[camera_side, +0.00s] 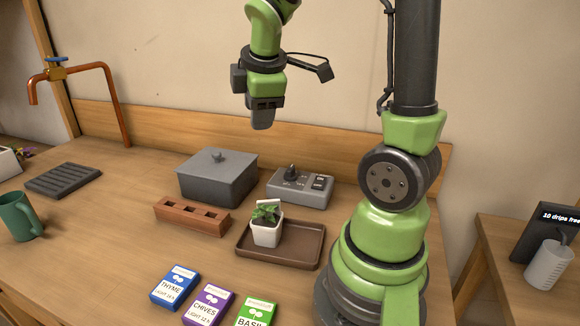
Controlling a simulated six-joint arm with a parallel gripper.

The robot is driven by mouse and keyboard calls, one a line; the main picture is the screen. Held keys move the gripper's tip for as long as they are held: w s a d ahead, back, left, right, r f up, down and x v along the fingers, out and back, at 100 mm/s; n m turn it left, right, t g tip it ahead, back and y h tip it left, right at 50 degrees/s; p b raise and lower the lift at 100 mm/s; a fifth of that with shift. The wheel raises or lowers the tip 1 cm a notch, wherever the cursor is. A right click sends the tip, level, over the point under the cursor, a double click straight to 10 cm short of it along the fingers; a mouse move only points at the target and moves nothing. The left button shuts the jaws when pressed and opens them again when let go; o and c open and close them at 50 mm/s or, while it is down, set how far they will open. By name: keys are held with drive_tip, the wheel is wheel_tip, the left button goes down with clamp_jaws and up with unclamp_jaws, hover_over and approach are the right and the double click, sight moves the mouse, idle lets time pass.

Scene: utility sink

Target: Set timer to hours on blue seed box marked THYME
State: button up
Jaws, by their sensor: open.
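The blue seed box (175,287) lies on the worktop at the front, marked THYME with a line that seems to read "LIGHT 16 h", though the number is small and hard to be sure of. The grey timer (300,188) sits on the worktop right of centre. It has a dark knob (291,174) with small markings around it and a black two-part switch labelled ON and OFF (320,182). I cannot read the dial setting. My gripper (262,122) hangs above the worktop, well above and left of the timer, empty and touching nothing. Its fingertips are seen edge-on.
A tray (262,262) with a potted seedling (266,232) stands before the timer. A lidded grey box (217,179) and brick (192,216) are left of it. Purple CHIVES (207,306) and green BASIL (256,312) boxes lie beside THYME. A green mug (18,217) stands far left.

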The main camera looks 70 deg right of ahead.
drive_tip(key=d+f+n+g, duration=0.2)
drive_tip(key=d+f+n, duration=0.3)
drive_tip(key=d, duration=0.2)
drive_tip(key=n+g, duration=0.1)
drive_tip(key=n, duration=0.4)
approach(290, 168)
drive_tip(key=shift+h, duration=0.4)
drive_tip(key=x, duration=0.9)
drive_tip(key=shift+a+f, duration=0.25)
drive_tip(key=shift+a, duration=0.05)
clamp_jaws()
